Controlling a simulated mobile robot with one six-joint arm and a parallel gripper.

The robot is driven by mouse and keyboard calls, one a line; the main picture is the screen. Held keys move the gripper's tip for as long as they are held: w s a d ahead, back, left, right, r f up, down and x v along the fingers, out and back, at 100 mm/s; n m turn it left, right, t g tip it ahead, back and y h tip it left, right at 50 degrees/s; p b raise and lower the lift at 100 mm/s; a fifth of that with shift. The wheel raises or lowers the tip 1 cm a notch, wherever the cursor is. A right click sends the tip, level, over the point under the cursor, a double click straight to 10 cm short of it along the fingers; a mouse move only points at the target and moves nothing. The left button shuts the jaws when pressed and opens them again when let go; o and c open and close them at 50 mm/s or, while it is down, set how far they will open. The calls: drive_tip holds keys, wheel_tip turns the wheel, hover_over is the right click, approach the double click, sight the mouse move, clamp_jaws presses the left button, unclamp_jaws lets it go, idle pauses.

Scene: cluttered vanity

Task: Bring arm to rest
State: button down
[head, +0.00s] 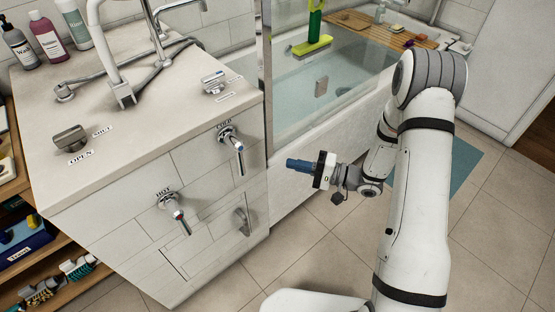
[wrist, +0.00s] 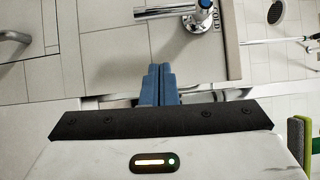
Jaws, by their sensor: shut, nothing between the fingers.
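My gripper (head: 299,165) is at the end of my white arm (head: 417,205), in front of the vanity's right side in the head view. Its blue fingers are together and empty. They also show closed in the wrist view (wrist: 158,85), pointing toward the vanity front. The fingertips are apart from the cold lever (head: 231,137), which is up and to the left in the head view. That lever, with its blue tip, also shows above the fingers in the wrist view (wrist: 170,11).
Three bottles (head: 47,37) stand at the back left. A bathtub (head: 335,85) with a wooden tray (head: 375,28) is behind. Tiled floor (head: 310,250) is open below my gripper.

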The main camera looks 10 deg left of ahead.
drive_tip(key=shift+s+d, duration=0.1)
drive_tip(key=shift+d, duration=0.8)
drive_tip(key=shift+r, duration=0.1)
drive_tip(key=w+d+r+n+t+h+p, duration=0.2)
drive_tip(key=w+d+r+t+h+p, duration=0.3)
drive_tip(key=w+r+h, duration=0.35)
drive_tip(key=s+d+r+m+t+h+p, duration=0.1)
drive_tip(key=d+r+t+h+p, duration=0.15)
drive_tip(key=d+r+h, duration=0.7)
drive_tip(key=s+d+r+g+h+p, duration=0.1)
drive_tip(key=s+d+r+g+p, duration=0.3)
drive_tip(key=s+r, duration=0.5)
drive_tip(key=s+a+r+g+y+p, duration=0.1)
drive_tip(key=s+r+g, duration=0.2)
drive_tip(key=s, duration=1.4)
drive_tip(key=shift+a+r+n, duration=0.2)
drive_tip(key=shift+r+n, duration=0.05)
drive_tip(key=shift+n, duration=0.05)
